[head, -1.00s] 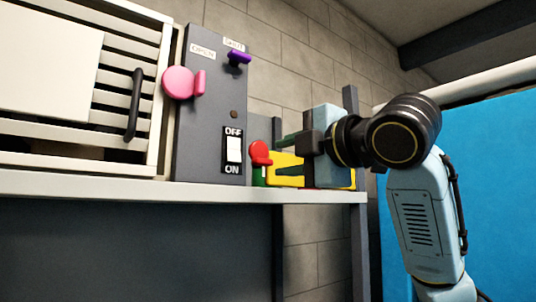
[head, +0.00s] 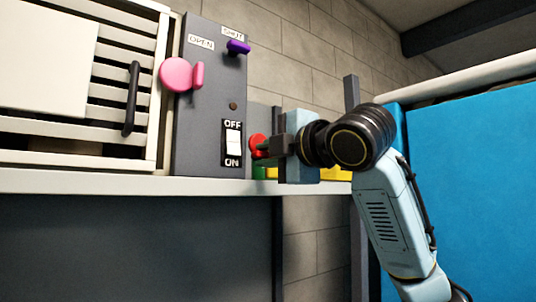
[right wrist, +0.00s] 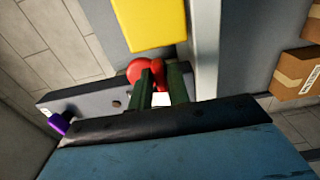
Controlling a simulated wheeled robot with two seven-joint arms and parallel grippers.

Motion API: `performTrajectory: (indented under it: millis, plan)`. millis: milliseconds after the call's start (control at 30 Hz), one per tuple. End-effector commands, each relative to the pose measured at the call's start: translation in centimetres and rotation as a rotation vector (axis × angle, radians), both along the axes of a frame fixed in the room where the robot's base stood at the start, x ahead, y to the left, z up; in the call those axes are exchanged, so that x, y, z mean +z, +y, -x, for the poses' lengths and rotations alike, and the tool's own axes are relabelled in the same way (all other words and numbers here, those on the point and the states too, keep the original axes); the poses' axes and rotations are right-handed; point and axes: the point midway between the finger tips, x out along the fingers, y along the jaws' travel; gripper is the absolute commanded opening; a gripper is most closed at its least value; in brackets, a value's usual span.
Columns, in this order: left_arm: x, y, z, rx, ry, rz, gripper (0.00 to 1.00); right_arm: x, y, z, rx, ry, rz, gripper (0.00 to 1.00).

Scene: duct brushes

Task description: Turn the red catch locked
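The red catch (head: 256,142) is at the right side of the grey panel, partly covered by my right gripper (head: 262,150). In the right wrist view the red catch (right wrist: 141,68) shows a round part beside one dark green finger, and more red between the two fingers. My right gripper (right wrist: 161,75) has its fingers close together with the red part between them, so it looks shut on the catch. The contact itself is partly hidden. My left gripper is not in view.
The grey panel (head: 205,130) carries a pink knob (head: 177,74), a purple knob (head: 238,47) and an OFF/ON switch (head: 232,143). A yellow block (right wrist: 157,22) is close beside the fingers. Cardboard boxes (right wrist: 298,72) show at the right wrist view's edge. A pale shelf edge (head: 120,182) runs below.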

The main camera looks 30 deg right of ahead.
Motion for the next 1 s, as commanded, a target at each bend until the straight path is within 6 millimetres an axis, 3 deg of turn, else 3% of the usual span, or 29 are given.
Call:
performTrajectory:
  millis: [467,1000]
  plan:
    - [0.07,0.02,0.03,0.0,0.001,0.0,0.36,-0.04,0.05,-0.01,0.0,0.011,-0.111,0.0]
    - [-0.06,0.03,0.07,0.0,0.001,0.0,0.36,-0.08,0.04,-0.01,0.001,0.047,-0.592,0.0]
